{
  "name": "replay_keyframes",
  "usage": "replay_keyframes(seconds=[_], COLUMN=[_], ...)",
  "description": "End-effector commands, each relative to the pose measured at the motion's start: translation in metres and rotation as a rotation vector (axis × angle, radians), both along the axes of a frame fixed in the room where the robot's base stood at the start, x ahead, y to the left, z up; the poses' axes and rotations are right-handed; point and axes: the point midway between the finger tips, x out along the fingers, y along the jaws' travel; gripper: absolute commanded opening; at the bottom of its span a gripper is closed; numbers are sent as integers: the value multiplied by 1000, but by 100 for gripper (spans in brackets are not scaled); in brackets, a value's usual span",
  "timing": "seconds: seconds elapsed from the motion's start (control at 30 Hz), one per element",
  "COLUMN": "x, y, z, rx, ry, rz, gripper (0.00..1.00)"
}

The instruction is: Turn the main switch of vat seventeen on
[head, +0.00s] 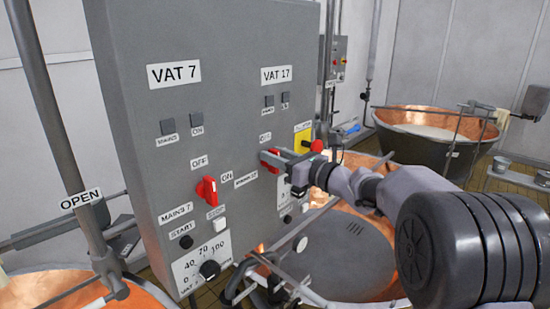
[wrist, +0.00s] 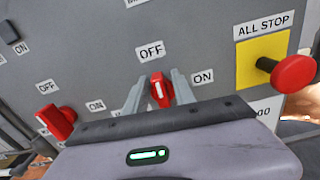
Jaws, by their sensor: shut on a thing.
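A grey control panel (head: 135,110) carries a VAT 7 side and a VAT 17 side. The red rotary switch of vat 17 (head: 269,158) sits below its OFF label. In the wrist view this red switch (wrist: 160,90) stands between the two fingers, its white mark upright, toward the OFF label (wrist: 150,51). The ON label (wrist: 202,77) is to its right. My gripper (head: 280,160) reaches in from the right and is shut on the switch; it also fills the lower wrist view (wrist: 159,92). The fingers hide part of the switch's sides.
The red vat 7 switch (head: 207,190) is to the left, also in the wrist view (wrist: 58,122). A red ALL STOP button (wrist: 293,73) on a yellow plate (wrist: 258,56) stands out close to the right of my gripper. Copper vats (head: 440,125) stand behind and below.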

Motion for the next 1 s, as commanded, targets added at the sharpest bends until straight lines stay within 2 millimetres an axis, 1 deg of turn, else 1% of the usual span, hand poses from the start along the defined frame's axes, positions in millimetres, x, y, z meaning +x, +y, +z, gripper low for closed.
replay_keyframes(seconds=[0.27,1.0], x=[2,12], y=[-2,-9], z=[-5,-12], rx=[88,517], ry=[116,672], rz=[-1,-1], gripper=[0,0])
